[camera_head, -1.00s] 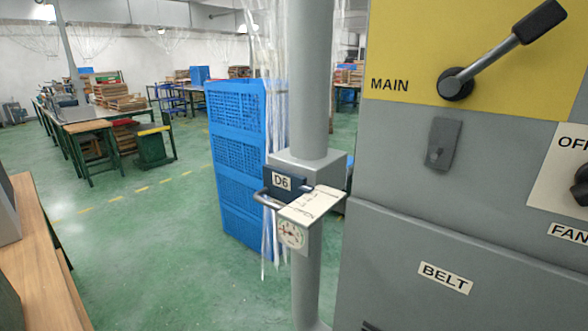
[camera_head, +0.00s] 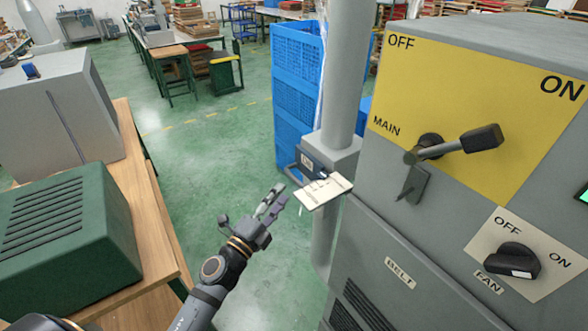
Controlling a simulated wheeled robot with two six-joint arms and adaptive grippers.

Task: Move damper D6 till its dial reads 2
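Damper D6 is a grey box (camera_head: 343,158) around a vertical grey pipe, with a dark blue plate (camera_head: 309,163) and a bar handle on its front. The label on the plate is too small to read now. A white card (camera_head: 324,191) sticks out in front of the box and hides the dial, so I cannot read it. My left gripper (camera_head: 281,193) is below and left of the damper's handle, apart from it in the picture. Its two fingers show a narrow gap with nothing between them. My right gripper is not in view.
A grey cabinet with a yellow MAIN panel (camera_head: 530,75), a lever (camera_head: 465,141) and a FAN knob (camera_head: 512,262) stands close on the right. A wooden bench (camera_head: 160,210) with a green box (camera_head: 68,240) is at left. Blue crates (camera_head: 297,90) stand behind the pipe.

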